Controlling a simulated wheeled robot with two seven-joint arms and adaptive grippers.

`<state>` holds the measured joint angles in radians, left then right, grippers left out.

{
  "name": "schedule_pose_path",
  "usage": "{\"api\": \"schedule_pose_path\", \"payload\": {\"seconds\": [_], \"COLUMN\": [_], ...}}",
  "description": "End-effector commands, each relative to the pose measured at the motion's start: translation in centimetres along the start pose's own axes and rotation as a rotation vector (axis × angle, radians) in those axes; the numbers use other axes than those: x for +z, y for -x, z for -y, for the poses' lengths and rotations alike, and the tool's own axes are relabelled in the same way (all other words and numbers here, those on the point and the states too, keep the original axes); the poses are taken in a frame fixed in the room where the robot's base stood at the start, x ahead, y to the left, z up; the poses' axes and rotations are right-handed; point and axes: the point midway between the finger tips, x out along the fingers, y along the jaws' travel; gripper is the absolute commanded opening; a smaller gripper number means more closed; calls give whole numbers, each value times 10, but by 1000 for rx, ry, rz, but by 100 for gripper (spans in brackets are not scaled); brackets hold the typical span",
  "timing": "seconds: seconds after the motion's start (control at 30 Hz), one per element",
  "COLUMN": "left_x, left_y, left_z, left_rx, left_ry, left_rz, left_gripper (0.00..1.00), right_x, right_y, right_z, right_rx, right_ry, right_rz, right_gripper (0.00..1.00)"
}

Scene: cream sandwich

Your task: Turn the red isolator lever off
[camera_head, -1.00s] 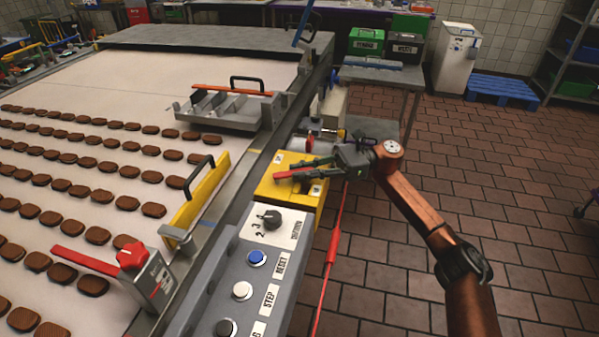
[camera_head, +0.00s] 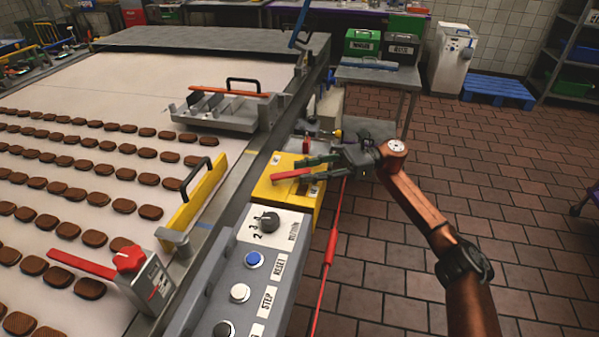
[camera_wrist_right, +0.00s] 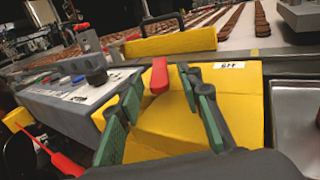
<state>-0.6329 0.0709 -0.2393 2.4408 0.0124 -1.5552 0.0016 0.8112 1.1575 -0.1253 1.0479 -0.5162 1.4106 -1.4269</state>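The red lever (camera_head: 291,173) lies across the top of a yellow box (camera_head: 275,191) beside the conveyor, pointing left toward the belt. My right gripper (camera_head: 298,169) is at the box, its dark fingers reaching in from the right. In the right wrist view, the red lever (camera_wrist_right: 159,76) stands out between the two spread fingers with green pads (camera_wrist_right: 160,98), with visible space on both sides. The gripper is open and holds nothing. The yellow box also shows in the wrist view (camera_wrist_right: 240,85). My left gripper is not in view.
A grey control panel (camera_head: 234,262) with a knob and buttons adjoins the box. Another red lever (camera_head: 80,263) with a red knob sits at the belt's edge. A yellow guard (camera_head: 205,190) with a black handle stands nearby. Tiled floor (camera_head: 400,270) to the right is open.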

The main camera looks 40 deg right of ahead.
Motion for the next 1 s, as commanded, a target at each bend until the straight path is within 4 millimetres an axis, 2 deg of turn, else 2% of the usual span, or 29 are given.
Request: {"api": "schedule_pose_path", "payload": {"seconds": [0.2,0.43,0.6,0.87,1.0], "left_x": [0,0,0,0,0], "left_y": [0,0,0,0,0], "left_z": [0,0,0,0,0], "left_rx": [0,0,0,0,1], "left_ry": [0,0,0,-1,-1], "left_rz": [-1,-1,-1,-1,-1], "left_gripper": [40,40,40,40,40], "right_x": [0,0,0,0,0], "right_y": [48,85,95,96,96], "right_z": [1,1,0,0,0], "right_rx": [-5,-3,-1,0,0], "right_ry": [-1,-1,0,0,-1], "right_rz": [-1,0,-1,-1,0], "right_gripper": [33,33,33,33,24]}}
